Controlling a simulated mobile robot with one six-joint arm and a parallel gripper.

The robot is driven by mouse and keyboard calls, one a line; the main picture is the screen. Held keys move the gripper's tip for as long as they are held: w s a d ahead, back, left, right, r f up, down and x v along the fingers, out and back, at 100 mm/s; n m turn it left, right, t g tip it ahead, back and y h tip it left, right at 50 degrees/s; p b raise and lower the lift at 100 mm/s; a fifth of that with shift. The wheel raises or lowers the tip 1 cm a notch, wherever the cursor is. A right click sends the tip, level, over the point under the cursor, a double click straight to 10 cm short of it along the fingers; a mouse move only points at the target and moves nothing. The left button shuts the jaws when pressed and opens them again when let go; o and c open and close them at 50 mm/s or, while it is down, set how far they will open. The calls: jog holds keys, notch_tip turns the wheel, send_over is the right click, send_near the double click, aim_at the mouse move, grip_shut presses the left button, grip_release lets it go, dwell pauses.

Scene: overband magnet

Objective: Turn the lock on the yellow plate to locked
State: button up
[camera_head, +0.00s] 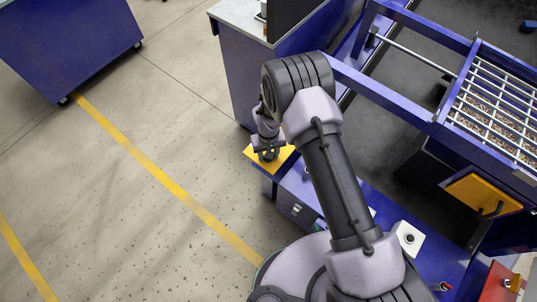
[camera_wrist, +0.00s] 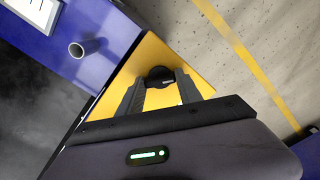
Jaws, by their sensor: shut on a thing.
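The yellow plate (camera_wrist: 190,60) lies on top of a blue cabinet; it also shows in the head view (camera_head: 254,154), partly under my wrist. A round black lock knob (camera_wrist: 159,75) stands on the plate. My gripper (camera_wrist: 160,82) is shut on the knob, with one dark finger at each side of it. In the head view my gripper (camera_head: 267,154) reaches down onto the plate. A small light mark shows on the knob, but I cannot tell which position the lock points to.
A blue cabinet with a grey top (camera_head: 238,20) stands behind. A blue frame with a grating (camera_head: 500,95) is at the right.

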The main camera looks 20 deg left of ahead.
jog(key=n, duration=0.3)
jog(key=shift+n+b, duration=0.3)
jog(key=shift+b, duration=0.05)
jog(key=shift+n, duration=1.7)
jog(key=shift+b, duration=0.3)
jog(key=o, duration=1.4)
notch_tip(320, 180, up, 17)
jog(key=p, duration=0.6)
jog(key=shift+r, duration=0.2)
